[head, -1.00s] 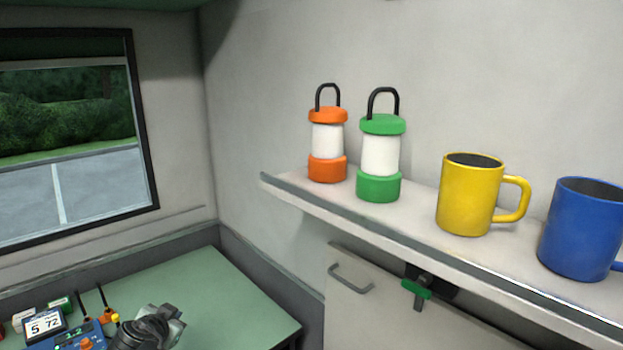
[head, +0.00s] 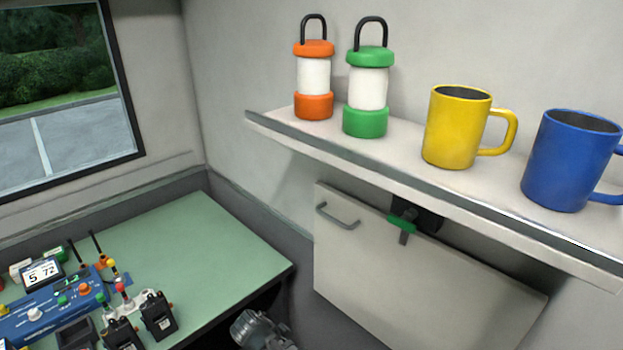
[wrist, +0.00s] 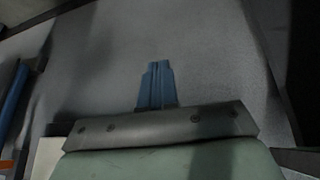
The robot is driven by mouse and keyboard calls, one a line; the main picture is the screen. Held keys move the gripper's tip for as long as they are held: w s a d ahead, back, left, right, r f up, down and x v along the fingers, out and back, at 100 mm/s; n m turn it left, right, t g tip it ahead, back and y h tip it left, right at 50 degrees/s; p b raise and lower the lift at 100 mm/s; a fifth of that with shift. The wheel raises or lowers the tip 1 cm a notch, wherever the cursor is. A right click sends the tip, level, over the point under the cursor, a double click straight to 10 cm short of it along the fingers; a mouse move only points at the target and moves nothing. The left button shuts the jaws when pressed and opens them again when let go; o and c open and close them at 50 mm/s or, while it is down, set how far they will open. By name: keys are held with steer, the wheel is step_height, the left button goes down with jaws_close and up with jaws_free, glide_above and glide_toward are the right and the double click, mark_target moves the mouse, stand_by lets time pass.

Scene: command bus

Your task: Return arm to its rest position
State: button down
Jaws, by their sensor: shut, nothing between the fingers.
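My gripper (wrist: 158,68) shows in the wrist view, with its two blue fingers together and nothing between them. The fingers point at a plain grey surface, apart from any object. In the head view, a grey part of my arm (head: 262,330) shows at the bottom edge, just right of the green table's edge. The fingers are not visible there, and the rest of the arm is out of frame.
A green table (head: 215,240) holds a blue console (head: 40,322) and black radios (head: 157,314). A wall shelf (head: 400,150) carries an orange lantern (head: 314,76), a green lantern (head: 367,88), a yellow mug (head: 455,130) and a blue mug (head: 565,165). A cabinet panel (head: 400,270) is below.

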steer(key=s+d+f+n+g+y, duration=0.1)
steer(key=s+d+f+n+g, duration=0.25)
steer(key=d+f, duration=0.4)
steer(key=s+d+f+n+g, duration=0.2)
steer(key=s+d+f, duration=0.2)
steer(key=d+f, duration=0.35)
steer(key=s+d+f+n+g+y, duration=0.2)
steer(key=s+d+f, duration=0.2)
steer(key=s, duration=0.4)
steer(key=s+d+f+n+g+y, duration=0.2)
steer(key=s+d+f, duration=0.2)
steer(key=s+f, duration=0.3)
steer(key=shift+s+f, duration=0.25)
steer(key=shift+s, duration=1.05)
steer(key=shift+n, duration=0.25)
